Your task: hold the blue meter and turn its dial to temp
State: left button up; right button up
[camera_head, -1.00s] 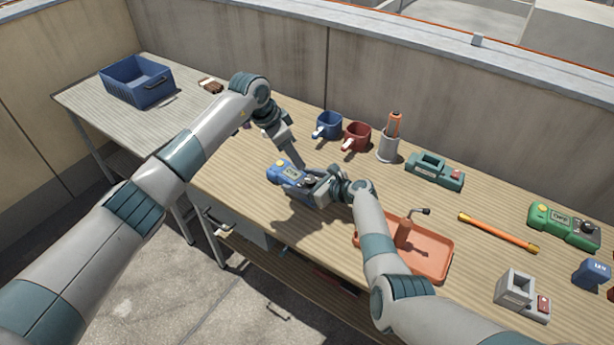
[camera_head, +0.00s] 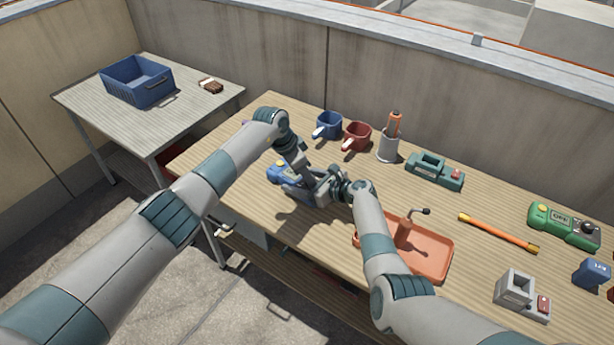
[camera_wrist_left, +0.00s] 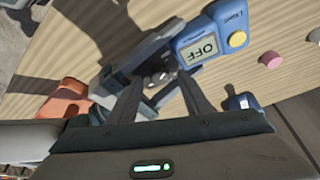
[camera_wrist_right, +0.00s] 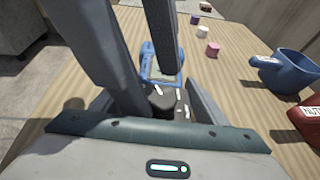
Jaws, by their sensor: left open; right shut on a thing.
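The blue meter (camera_head: 277,172) is above the wooden bench in the head view, partly hidden by my grippers. In the left wrist view its display (camera_wrist_left: 204,49) reads OFF, beside a yellow button (camera_wrist_left: 237,39). My right gripper (camera_head: 318,190) is shut on the meter's body. My left gripper (camera_head: 304,178) is open above the meter. In the left wrist view its fingers (camera_wrist_left: 163,78) stand on either side of the dark dial (camera_wrist_left: 158,78); I cannot tell whether they touch it. The dial also shows in the right wrist view (camera_wrist_right: 162,97), partly covered by dark fingers.
A blue mug (camera_head: 328,125) and a red mug (camera_head: 357,136) stand behind the meter. An orange tray (camera_head: 435,262) lies to its right. A green meter (camera_head: 563,223) and an orange rod (camera_head: 497,232) are farther right. A blue crate (camera_head: 137,82) stands on the left table.

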pick_arm(q)
jog(key=shift+w+d+f, duration=0.15)
jog(key=shift+d+f, duration=0.1)
jog(key=shift+f, duration=0.4)
jog(key=c, duration=1.1)
jog(key=shift+w+m+g, duration=0.2)
jog(key=shift+m+g, duration=0.6)
jog(key=shift+m, duration=1.4)
